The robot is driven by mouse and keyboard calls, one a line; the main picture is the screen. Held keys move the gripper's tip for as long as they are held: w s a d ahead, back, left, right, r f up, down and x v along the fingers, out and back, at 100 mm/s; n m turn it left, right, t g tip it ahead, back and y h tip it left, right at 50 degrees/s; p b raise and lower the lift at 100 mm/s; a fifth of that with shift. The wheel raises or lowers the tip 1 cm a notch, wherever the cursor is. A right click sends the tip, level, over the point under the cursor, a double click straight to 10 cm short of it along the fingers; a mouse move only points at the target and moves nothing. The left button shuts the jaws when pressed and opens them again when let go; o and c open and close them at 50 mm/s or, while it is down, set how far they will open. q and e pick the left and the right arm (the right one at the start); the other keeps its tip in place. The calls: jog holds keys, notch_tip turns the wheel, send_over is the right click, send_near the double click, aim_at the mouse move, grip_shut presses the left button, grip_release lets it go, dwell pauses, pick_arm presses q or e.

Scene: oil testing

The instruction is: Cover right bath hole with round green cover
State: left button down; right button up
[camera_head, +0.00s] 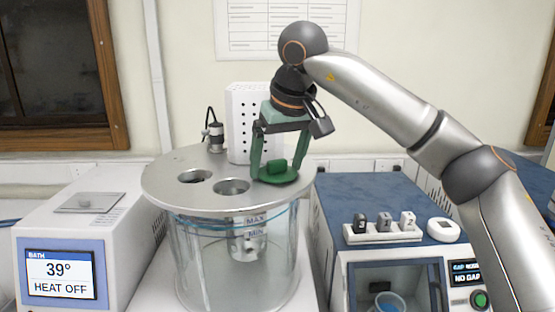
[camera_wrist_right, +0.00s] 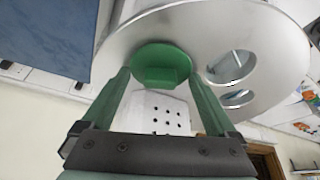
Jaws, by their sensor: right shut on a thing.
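The round green cover (camera_head: 275,178), with a raised block on top, is at the right side of the round metal bath lid (camera_head: 165,190). My right gripper (camera_head: 277,172) points down and is shut on the cover, which also shows in the right wrist view (camera_wrist_right: 163,55). I cannot tell whether the cover touches the lid or is just above it. The right bath hole (camera_head: 231,187) is uncovered, just left of the cover; it also shows in the wrist view (camera_wrist_right: 232,68). The left bath hole (camera_head: 195,177) is open too. My left gripper is not in view.
A white perforated housing (camera_head: 249,115) and a small black-and-grey fitting (camera_head: 215,135) stand at the back of the lid. A bath controller (camera_head: 60,272) is at the left. A blue-topped instrument (camera_head: 350,193) with several small items is at the right.

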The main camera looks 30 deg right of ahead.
jog(key=o, duration=1)
jog(key=shift+p+v, duration=0.45)
jog(key=shift+v, duration=5.05)
